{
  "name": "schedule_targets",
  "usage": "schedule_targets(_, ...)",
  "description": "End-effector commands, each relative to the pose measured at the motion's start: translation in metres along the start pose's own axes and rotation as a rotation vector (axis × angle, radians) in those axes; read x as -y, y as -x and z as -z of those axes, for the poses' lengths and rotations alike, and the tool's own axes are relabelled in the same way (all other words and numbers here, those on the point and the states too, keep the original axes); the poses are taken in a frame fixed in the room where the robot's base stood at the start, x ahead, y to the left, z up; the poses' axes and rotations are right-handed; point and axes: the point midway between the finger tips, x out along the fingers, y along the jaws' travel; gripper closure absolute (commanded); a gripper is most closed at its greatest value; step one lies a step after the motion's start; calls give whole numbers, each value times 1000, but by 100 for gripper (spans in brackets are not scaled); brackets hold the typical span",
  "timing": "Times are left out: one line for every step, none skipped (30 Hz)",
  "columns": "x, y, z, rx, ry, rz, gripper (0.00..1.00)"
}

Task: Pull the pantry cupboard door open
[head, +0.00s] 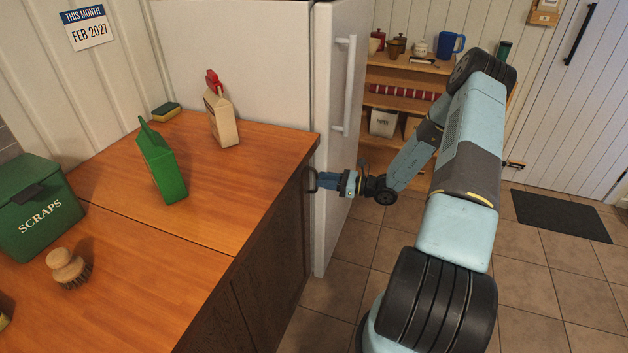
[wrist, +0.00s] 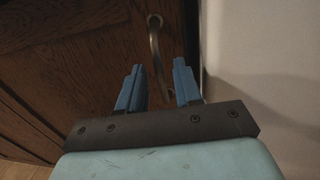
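The dark wooden cupboard door (head: 285,235) is under the counter, next to the white fridge, and looks shut. It fills the left of the wrist view (wrist: 75,50). Its curved metal handle (wrist: 155,42) runs down between my fingertips in the wrist view. In the head view the handle (head: 309,177) shows small at the counter's end. My gripper (head: 320,180) is at the handle, with its two blue fingers (wrist: 159,72) apart, one on each side of it.
The white fridge (head: 331,75) stands close beside my gripper. The wooden counter (head: 215,190) holds a green carton (head: 162,168), a beige carton (head: 222,117), a scraps bin (head: 38,212) and a brush (head: 66,267). A shelf (head: 405,70) is behind.

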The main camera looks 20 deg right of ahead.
Motion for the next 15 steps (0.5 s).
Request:
schedule_targets(0, -8, 0, 1, 0, -1, 66)
schedule_targets(0, -11, 0, 1, 0, -1, 66)
schedule_targets(0, -16, 0, 0, 1, -1, 66)
schedule_targets(0, -19, 0, 0, 1, -1, 66)
schedule_targets(0, -21, 0, -1, 1, -1, 66)
schedule_targets(0, -24, 0, -1, 0, 0, 66)
schedule_targets(0, -26, 0, -1, 0, 1, 66)
schedule_targets(0, -28, 0, -1, 0, 1, 66)
schedule_targets(0, -29, 0, -1, 1, 1, 66)
schedule_targets(0, -30, 0, -1, 1, 1, 66)
schedule_targets(0, -31, 0, 0, 1, 1, 66)
schedule_targets(0, -32, 0, 0, 1, 1, 66)
schedule_targets(0, -32, 0, 0, 1, 1, 66)
schedule_targets(0, -32, 0, 0, 1, 1, 66)
schedule_targets(0, -32, 0, 0, 1, 1, 66)
